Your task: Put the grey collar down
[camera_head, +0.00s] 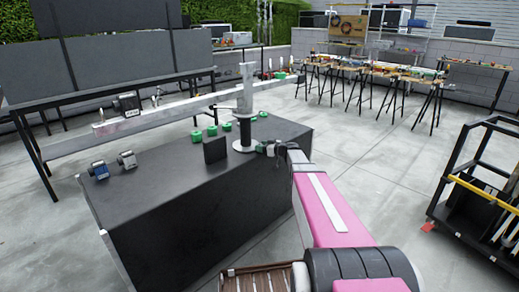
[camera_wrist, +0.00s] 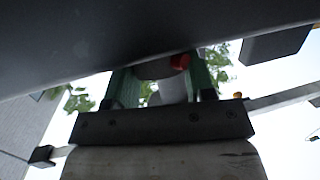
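My gripper (camera_head: 268,148) is low over the right end of the black case's top, just right of the round base of a grey post. In the wrist view its two green fingers (camera_wrist: 160,88) stand apart with a grey rounded piece, apparently the grey collar (camera_wrist: 158,70), between them. A red knob (camera_wrist: 180,62) shows on it. A dark surface above hides its upper part. In the head view the collar is too small and covered by my gripper to make out clearly.
The black case (camera_head: 185,215) carries a grey post (camera_head: 243,110), a black block (camera_head: 215,149), green pieces (camera_head: 212,131) and two small clamps (camera_head: 98,170) (camera_head: 127,159). A long pale beam (camera_head: 150,120) crosses behind. A black cart (camera_head: 480,200) stands right.

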